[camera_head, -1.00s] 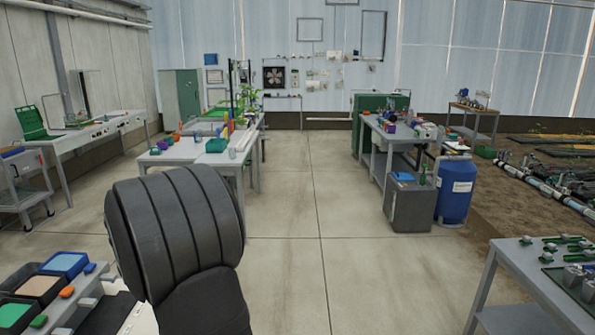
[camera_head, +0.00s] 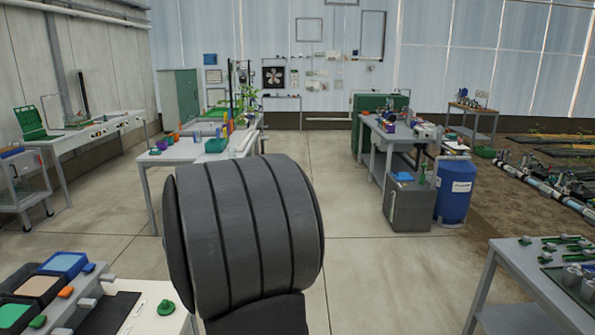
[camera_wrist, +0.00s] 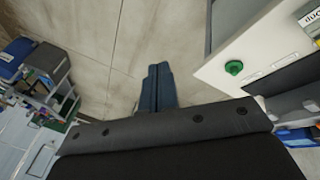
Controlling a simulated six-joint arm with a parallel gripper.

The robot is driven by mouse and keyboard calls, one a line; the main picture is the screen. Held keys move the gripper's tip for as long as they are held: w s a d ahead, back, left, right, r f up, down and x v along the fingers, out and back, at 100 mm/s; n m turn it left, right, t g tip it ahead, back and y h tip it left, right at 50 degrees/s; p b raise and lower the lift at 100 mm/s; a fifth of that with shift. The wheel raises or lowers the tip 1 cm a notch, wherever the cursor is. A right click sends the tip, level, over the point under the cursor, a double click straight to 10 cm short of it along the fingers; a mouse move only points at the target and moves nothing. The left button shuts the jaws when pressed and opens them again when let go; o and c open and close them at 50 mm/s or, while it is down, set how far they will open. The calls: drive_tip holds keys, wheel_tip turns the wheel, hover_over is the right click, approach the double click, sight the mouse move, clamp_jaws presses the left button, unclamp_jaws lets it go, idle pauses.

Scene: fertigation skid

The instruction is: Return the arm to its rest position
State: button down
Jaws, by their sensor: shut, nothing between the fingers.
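A dark ribbed link of my own arm fills the lower middle of the head view and hides the floor and part of a table behind it. My gripper (camera_wrist: 158,86) shows in the wrist view, with its two bluish fingers together and nothing between them. It is above the bare concrete floor, beside the edge of a white-topped bench. The gripper is not visible in the head view.
The near-left bench (camera_head: 150,300) holds colored bins (camera_head: 38,286) and a green knob (camera_head: 166,307), which also shows in the wrist view (camera_wrist: 234,68). A grey table (camera_head: 505,265) stands near right. A blue barrel (camera_head: 455,190) stands farther back. The middle floor (camera_head: 345,265) is clear.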

drive_tip(key=s+d+f+m+g, duration=0.1)
drive_tip(key=s+d+m+g, duration=0.15)
drive_tip(key=s+d, duration=0.55)
drive_tip(key=s+d+f+m+g, duration=0.1)
drive_tip(key=s+d+m, duration=0.3)
drive_tip(key=d, duration=0.7)
drive_tip(key=s+d+f+m, duration=0.1)
drive_tip(key=s+d+m, duration=0.1)
drive_tip(key=s, duration=0.8)
drive_tip(key=s+d+f+m, duration=0.2)
drive_tip(key=s+d+m, duration=0.1)
drive_tip(key=s, duration=0.8)
drive_tip(key=shift+d+g+y, duration=0.4)
drive_tip(key=shift+d+g, duration=0.05)
drive_tip(key=shift+d, duration=0.05)
drive_tip(key=shift+s+a+r+m+t+h, duration=0.15)
drive_tip(key=shift+r+m+t+h, duration=0.15)
drive_tip(key=shift+t, duration=0.55)
drive_tip(key=shift+a+r+m+t+h, duration=0.2)
drive_tip(key=shift+t+h, duration=0.15)
drive_tip(key=shift+t, duration=0.55)
drive_tip(key=shift+s+a+r+m+t+h, duration=0.15)
drive_tip(key=shift+m+t+h, duration=0.15)
drive_tip(key=shift+t, duration=0.55)
drive_tip(key=shift+w, duration=0.1)
